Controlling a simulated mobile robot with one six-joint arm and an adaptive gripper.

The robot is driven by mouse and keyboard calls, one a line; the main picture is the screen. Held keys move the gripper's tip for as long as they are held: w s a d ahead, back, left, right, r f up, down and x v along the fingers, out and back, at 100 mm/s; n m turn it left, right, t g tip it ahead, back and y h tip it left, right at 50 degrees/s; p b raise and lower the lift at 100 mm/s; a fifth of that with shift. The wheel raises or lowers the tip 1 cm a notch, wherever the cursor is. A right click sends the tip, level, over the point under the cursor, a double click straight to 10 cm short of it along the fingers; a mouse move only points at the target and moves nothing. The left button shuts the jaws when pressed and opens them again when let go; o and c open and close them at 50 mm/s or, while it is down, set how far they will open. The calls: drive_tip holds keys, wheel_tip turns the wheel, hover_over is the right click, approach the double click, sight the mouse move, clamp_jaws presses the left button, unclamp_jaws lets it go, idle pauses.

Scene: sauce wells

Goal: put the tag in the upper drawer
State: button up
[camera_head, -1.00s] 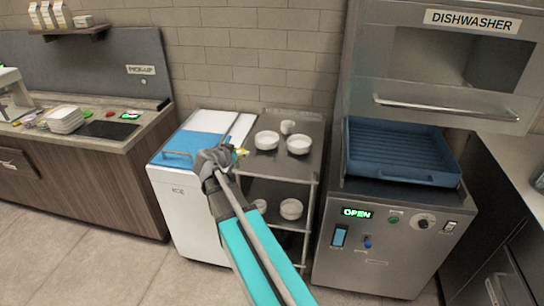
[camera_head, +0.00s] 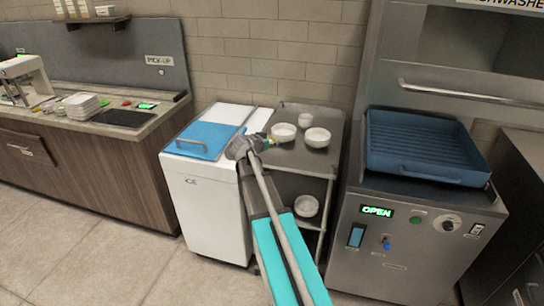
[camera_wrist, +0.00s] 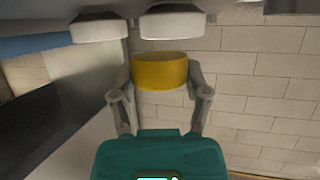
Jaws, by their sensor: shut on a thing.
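My gripper (camera_wrist: 160,88) is shut on a yellow, smooth, band-like piece, which looks to be the tag (camera_wrist: 160,70).
The ice bin (camera_head: 205,205) has a blue lid. White bowls (camera_head: 318,137) stand on the cart (camera_head: 298,160) beside my gripper. A blue rack (camera_head: 425,150) sits at the dishwasher. The floor (camera_head: 90,245) before the counter is clear.

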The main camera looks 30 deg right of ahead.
sight(272, 155)
drive_tip(key=shift+w+d+f+b, duration=0.3)
drive_tip(key=shift+d+f, duration=0.15)
drive_tip(key=shift+f, duration=0.2)
drive_tip(key=shift+w+d+f+b, duration=0.2)
drive_tip(key=shift+d+f+b, duration=0.15)
drive_tip(key=shift+f+b, duration=1.65)
drive_tip(key=shift+f, duration=0.15)
drive_tip(key=o, duration=1)
drive_tip(key=shift+o, duration=0.2)
